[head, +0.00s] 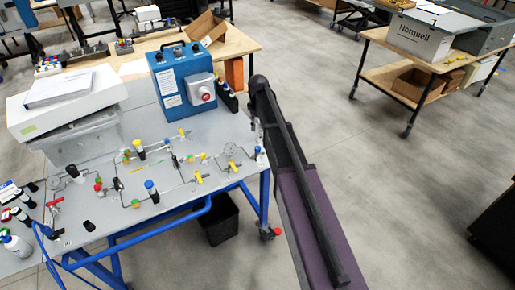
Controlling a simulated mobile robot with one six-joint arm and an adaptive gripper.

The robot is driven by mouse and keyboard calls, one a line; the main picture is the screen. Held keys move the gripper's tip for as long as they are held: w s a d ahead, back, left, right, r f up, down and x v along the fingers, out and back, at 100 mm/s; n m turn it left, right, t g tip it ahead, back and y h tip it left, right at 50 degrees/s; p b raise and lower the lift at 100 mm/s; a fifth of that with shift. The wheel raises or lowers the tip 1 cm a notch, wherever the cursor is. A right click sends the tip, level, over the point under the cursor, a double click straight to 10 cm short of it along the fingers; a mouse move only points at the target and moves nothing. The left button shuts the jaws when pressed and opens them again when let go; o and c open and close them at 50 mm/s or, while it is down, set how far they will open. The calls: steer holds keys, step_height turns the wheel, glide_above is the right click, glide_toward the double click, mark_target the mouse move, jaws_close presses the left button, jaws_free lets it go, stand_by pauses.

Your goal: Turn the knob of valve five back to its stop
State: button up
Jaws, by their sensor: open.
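A grey bench panel (110,228) carries a network of thin pipes with several small coloured valves and knobs.
A blue box (172,88) with a red button stands at the back of the bench. White and grey cases (68,100) are stacked at the left. Bottles (16,244) stand at lower left. A black bin (219,218) is below. Open floor (400,200) lies to the right.

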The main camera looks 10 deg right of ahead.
mark_target(258, 148)
steer(key=shift+f+b, duration=6.6)
steer(key=shift+f, duration=0.15)
jaws_close()
